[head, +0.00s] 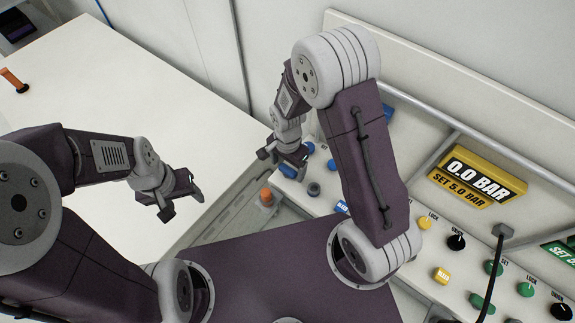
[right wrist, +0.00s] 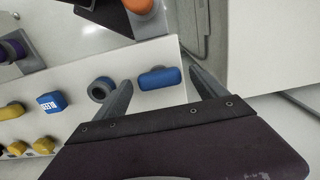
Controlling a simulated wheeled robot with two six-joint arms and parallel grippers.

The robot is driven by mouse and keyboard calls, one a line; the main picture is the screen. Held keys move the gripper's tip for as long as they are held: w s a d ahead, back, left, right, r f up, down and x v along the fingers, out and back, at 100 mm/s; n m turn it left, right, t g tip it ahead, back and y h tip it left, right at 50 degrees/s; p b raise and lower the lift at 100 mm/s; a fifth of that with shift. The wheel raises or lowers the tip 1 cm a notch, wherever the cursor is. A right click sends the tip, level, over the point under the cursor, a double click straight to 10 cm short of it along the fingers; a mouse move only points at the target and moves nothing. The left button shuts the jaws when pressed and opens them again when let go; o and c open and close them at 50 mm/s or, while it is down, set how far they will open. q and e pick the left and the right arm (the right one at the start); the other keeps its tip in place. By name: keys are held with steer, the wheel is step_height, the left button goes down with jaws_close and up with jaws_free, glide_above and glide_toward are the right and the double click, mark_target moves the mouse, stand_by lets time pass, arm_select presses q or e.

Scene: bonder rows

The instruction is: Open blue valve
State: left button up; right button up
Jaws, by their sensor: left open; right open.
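The blue valve handle (right wrist: 160,77) is a short rounded bar on the white panel. In the right wrist view it sits between the two spread fingers of my right gripper (right wrist: 161,76); I cannot tell whether either finger touches it. In the head view my right gripper (head: 284,158) hangs at the panel's left end, with a blue handle (head: 287,170) just below it. A dark round knob with blue (right wrist: 102,90) and a blue block marked BLEED (right wrist: 51,102) are beside the handle. My left gripper (head: 181,197) is open and empty, away from the panel.
An orange-capped part (head: 266,197) stands left of the panel. Yellow and green controls (head: 441,275) continue along the panel to the right. A yellow display (head: 478,177) reads 0.0 BAR, SET 5.0 BAR. A white table (head: 90,90) lies left.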

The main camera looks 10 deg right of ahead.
steer(key=shift+c, duration=1)
steer(key=c, duration=1.2)
steer(key=shift+o, duration=0.2)
steer(key=n, duration=0.4)
steer(key=shift+p, duration=0.35)
steer(key=n, duration=0.5)
steer(key=shift+p, duration=0.3)
steer(key=n, duration=0.5)
steer(key=shift+n+p, duration=0.35)
steer(key=shift+n, duration=1.55)
